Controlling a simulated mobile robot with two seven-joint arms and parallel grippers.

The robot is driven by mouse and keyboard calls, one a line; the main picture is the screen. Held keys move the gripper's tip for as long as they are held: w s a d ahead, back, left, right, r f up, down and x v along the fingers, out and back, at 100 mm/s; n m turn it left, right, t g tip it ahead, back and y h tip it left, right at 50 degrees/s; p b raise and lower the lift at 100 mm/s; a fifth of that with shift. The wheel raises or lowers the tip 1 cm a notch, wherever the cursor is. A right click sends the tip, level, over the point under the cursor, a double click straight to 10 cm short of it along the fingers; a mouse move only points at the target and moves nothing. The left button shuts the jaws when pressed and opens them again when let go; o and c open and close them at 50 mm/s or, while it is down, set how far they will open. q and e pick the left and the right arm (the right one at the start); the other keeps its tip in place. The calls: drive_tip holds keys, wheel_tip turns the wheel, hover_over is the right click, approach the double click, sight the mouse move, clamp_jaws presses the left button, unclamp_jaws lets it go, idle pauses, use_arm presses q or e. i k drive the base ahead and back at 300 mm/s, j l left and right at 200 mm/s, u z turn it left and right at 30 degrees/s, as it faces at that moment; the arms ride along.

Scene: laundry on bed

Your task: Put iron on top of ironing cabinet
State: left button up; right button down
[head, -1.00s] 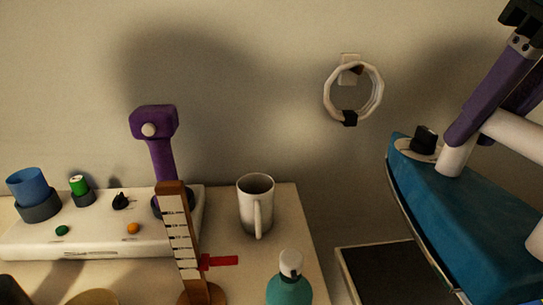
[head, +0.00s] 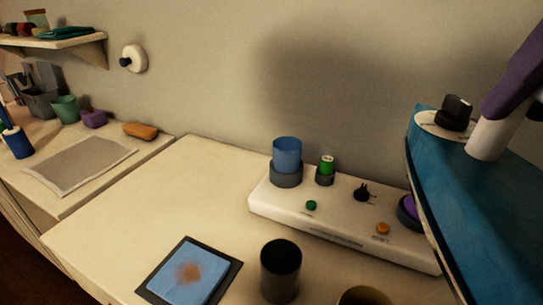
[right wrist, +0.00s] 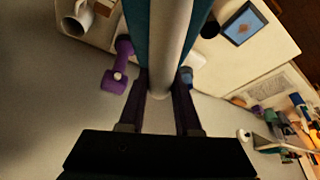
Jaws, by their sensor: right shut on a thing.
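The iron (head: 455,200) is teal with a white round plate and a black knob near its tip. It fills the right side of the head view, high and close to the camera, its back end cut off by the frame. My right gripper (head: 508,90) shows a purple finger against the iron's white handle. In the right wrist view the two fingers (right wrist: 158,100) are shut around that handle, with the teal body beyond. I cannot pick out the ironing cabinet with certainty. My left gripper is not in view.
A cream tabletop (head: 165,195) holds a white control panel (head: 325,222) with knobs, a dark cup (head: 281,270) and a blue pad (head: 188,272). A counter with a grey mat (head: 80,165) and a wall shelf (head: 60,40) stand at left. The tabletop's left part is clear.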

sight(124, 226)
drive_tip(key=i+j+u, duration=0.15)
drive_tip(key=j+u, duration=0.3)
drive_tip(key=i+j+u, duration=0.25)
drive_tip(key=u, duration=0.25)
drive_tip(key=i+j+u, duration=0.2)
drive_tip(key=u, duration=0.25)
drive_tip(key=i, duration=0.05)
